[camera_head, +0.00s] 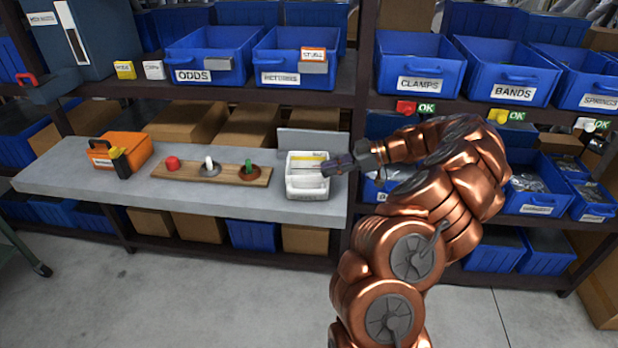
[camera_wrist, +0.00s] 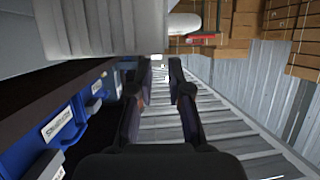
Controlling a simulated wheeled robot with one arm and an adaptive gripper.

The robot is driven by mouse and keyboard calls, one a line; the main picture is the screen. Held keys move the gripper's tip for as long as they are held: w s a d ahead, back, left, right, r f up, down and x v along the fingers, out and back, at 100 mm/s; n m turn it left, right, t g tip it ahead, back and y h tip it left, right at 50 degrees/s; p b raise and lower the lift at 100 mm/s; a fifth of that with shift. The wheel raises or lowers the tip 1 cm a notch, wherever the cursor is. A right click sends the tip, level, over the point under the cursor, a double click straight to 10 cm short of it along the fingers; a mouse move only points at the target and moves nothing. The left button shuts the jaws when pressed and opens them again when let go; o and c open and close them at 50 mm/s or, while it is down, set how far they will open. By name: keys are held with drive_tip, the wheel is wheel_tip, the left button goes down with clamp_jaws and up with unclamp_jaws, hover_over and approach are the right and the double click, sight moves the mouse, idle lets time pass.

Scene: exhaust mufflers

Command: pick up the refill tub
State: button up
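A white tub (camera_head: 306,190) with a small label stands at the right end of the grey bench; it is the only tub-like thing there, but its label is too small to read. My gripper (camera_head: 328,168) reaches in from the right at the tub's upper right edge and overlaps it in the head view. I cannot tell whether they touch. In the wrist view my gripper (camera_wrist: 160,66) has its two fingers apart with nothing seen between them. A pale ribbed surface (camera_wrist: 90,25) fills the wrist view's upper left; I cannot tell if it is the tub.
On the bench (camera_head: 225,202), left of the tub, a wooden board (camera_head: 222,178) carries several small items. An orange box (camera_head: 124,150) stands farther left. A grey panel (camera_head: 311,142) stands behind the tub. Blue bins, including ODDS (camera_head: 211,58) and CLAMPS (camera_head: 419,68), line the shelf above.

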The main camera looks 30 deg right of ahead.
sight(312, 176)
drive_tip(key=shift+x, duration=0.95)
drive_tip(key=shift+s+f+p+x, duration=0.1)
drive_tip(key=shift+p+x, duration=0.5)
drive_tip(key=shift+x, duration=0.7)
drive_tip(key=shift+s+f+p+x, duration=0.15)
drive_tip(key=shift+p+x, duration=0.45)
drive_tip(key=shift+x, duration=0.65)
clamp_jaws()
